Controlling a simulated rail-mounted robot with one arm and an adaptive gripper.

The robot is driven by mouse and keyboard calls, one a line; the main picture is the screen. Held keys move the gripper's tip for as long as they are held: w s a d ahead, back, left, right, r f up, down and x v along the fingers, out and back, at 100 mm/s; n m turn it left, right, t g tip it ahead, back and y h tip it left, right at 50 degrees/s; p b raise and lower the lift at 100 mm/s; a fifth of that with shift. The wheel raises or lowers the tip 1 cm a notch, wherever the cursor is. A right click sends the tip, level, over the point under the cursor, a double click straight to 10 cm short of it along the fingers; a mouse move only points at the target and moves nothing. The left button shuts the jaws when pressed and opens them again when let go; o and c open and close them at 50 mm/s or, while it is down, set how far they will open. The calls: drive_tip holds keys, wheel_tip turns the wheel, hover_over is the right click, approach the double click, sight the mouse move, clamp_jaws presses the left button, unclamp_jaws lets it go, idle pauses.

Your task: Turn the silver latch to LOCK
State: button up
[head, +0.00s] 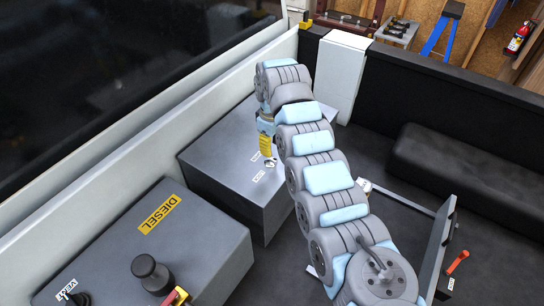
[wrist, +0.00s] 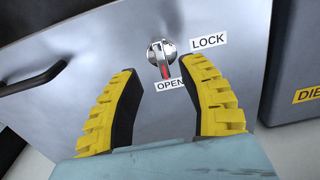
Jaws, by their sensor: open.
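The silver latch (wrist: 161,53) is a round knob with a raised grip and a red mark on its lower end. In the wrist view it sits near the top centre on a grey metal panel, with the red mark at the OPEN label (wrist: 170,86). The LOCK label (wrist: 208,41) is to its upper right. My gripper (wrist: 157,72) is open, its yellow-and-black fingers spread to either side below the latch, with nothing between the pads. In the head view the latch (head: 270,162) shows small on the grey box top, just below my gripper (head: 266,150).
The grey box (head: 215,150) bears a dark handle (wrist: 45,78), left in the wrist view. A DIESEL box (head: 120,245) with a black knob and a red-and-yellow part stands nearby. A white wall runs behind both boxes. An open frame with an orange-red lever (head: 458,262) stands at right.

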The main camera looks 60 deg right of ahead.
sight(272, 158)
drive_tip(key=shift+f+p, duration=0.55)
drive_tip(key=shift+f, duration=2.45)
clamp_jaws()
